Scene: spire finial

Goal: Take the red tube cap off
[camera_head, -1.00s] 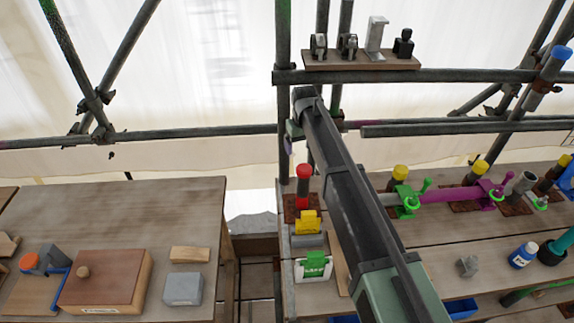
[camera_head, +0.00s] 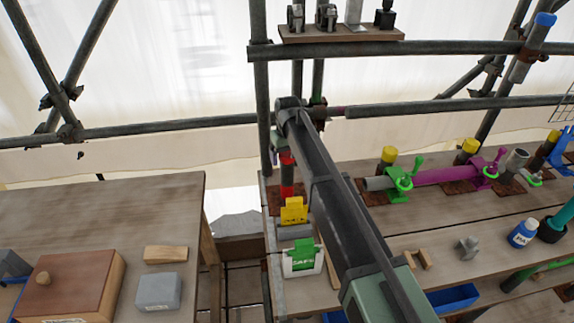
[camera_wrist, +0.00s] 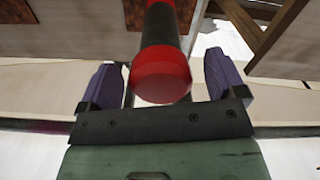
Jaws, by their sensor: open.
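The red tube cap (camera_wrist: 160,76) sits on the end of a dark upright tube (camera_wrist: 161,25). In the wrist view it lies between the two purple finger pads of my gripper (camera_wrist: 161,84), with a gap on each side, so the gripper is open and not touching it at the sides. In the head view the red-banded tube (camera_head: 287,180) stands at the left end of the right bench, its top partly hidden by my arm. My gripper is mostly hidden behind the arm there, with a bit of purple (camera_head: 276,154) showing beside the cap.
Yellow-capped tubes (camera_head: 389,158) stand to the right. A gap separates the left bench (camera_head: 100,215).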

